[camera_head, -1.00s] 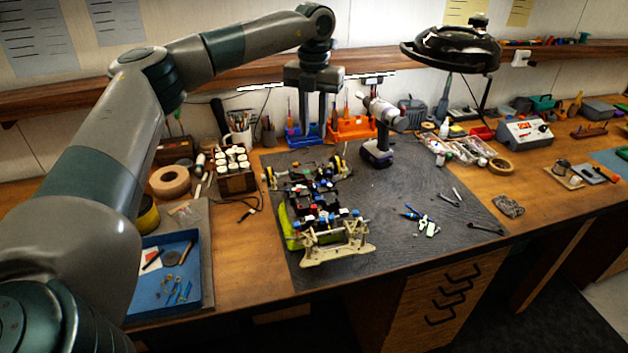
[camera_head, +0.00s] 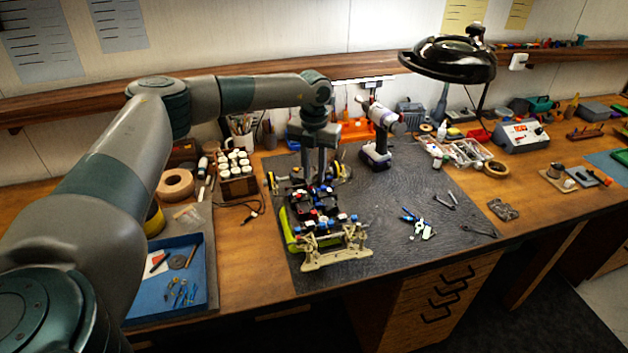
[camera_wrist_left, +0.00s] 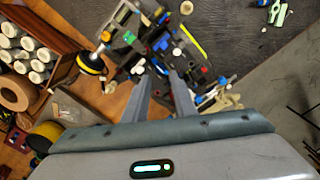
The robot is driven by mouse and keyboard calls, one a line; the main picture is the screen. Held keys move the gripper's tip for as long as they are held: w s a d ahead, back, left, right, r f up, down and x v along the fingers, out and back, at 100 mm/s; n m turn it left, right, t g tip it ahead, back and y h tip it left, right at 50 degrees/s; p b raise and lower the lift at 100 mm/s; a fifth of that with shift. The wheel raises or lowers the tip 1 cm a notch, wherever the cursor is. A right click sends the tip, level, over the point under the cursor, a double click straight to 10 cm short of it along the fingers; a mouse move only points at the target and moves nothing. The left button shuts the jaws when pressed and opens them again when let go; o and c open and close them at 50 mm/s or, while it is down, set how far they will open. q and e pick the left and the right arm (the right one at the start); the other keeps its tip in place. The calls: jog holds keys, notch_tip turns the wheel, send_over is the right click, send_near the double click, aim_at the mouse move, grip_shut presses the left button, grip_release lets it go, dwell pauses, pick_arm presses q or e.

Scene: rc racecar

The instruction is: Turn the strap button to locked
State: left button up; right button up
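The RC racecar chassis (camera_head: 330,252) sits on the dark mat, with red, blue, white and black parts on top and a yellow-green piece (camera_head: 287,229) along its left side. My left gripper (camera_head: 318,178) points down over the far part of the car. Its two fingers are apart with nothing visible between them. In the left wrist view the fingers (camera_wrist_left: 162,76) reach toward the car's crowded parts (camera_wrist_left: 150,35). I cannot single out the strap button or its setting, nor tell whether the fingertips touch the car. My right gripper is in no view.
A cordless drill (camera_head: 377,140) stands behind the car to the right. A rack of white-capped jars (camera_head: 237,185) and a blue tray (camera_head: 205,300) are on the left. Pliers (camera_head: 413,217) and small tools lie on the mat (camera_head: 390,260). A black lamp (camera_head: 448,62) overhangs the back.

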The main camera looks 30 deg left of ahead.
aim_at(314, 191)
pick_arm(q)
notch_tip(314, 191, down, 5)
jog(key=shift+r+p, duration=0.1)
jog(key=shift+p, duration=0.85)
jog(key=shift+f, duration=0.6)
jog(key=shift+c, duration=0.7)
grip_shut()
